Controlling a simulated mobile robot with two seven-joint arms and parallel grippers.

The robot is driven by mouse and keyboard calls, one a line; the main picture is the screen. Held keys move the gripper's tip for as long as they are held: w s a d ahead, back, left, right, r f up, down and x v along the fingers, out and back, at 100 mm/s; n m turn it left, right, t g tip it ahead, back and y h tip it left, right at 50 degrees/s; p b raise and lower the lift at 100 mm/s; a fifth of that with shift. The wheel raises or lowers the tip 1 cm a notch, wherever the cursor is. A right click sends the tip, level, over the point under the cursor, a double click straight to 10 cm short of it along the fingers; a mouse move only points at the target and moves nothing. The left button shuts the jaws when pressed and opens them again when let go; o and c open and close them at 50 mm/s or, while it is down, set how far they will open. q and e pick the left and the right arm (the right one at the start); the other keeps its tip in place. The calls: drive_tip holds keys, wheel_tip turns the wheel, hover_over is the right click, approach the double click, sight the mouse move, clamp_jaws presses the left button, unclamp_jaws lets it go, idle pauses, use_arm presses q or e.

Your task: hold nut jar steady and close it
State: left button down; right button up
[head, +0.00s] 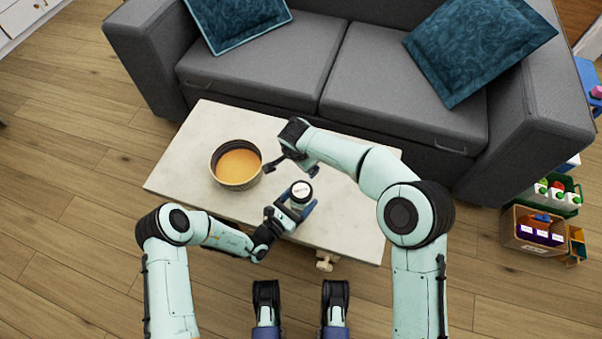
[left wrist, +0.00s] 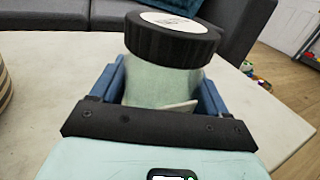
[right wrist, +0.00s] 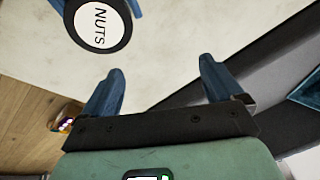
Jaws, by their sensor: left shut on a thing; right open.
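The nut jar (head: 300,199) stands near the front edge of the pale table. It has a pale green body (left wrist: 160,88) and a black ribbed lid (left wrist: 170,42) with a white disc reading "NUTS", also in the right wrist view (right wrist: 98,26). The lid sits on top of the jar; I cannot tell whether it is fully tightened. My left gripper (head: 298,206) is shut around the jar body below the lid, its blue fingers on either side. My right gripper (head: 290,168) is open and empty, behind the jar and apart from the lid; its fingers show in the right wrist view (right wrist: 158,76).
A round bowl (head: 237,164) with an orange inside stands on the table (head: 190,140), left of the jar. A grey sofa (head: 330,70) with teal cushions stands behind. Crates (head: 535,230) of bottles stand on the floor at right. The table's right part is clear.

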sight(301, 190)
drive_tip(key=s+r+n+g, duration=0.1)
drive_tip(key=s+n, duration=0.1)
drive_tip(key=s+r+n+g, duration=0.1)
drive_tip(key=s+n, duration=0.1)
drive_tip(key=s+n+g, duration=0.1)
drive_tip(key=s, duration=0.1)
drive_tip(key=shift+s+r+n+y, duration=0.1)
drive_tip(key=shift+r+n+y, duration=0.2)
drive_tip(key=shift+r+n, duration=0.1)
drive_tip(key=shift+f, duration=4.05)
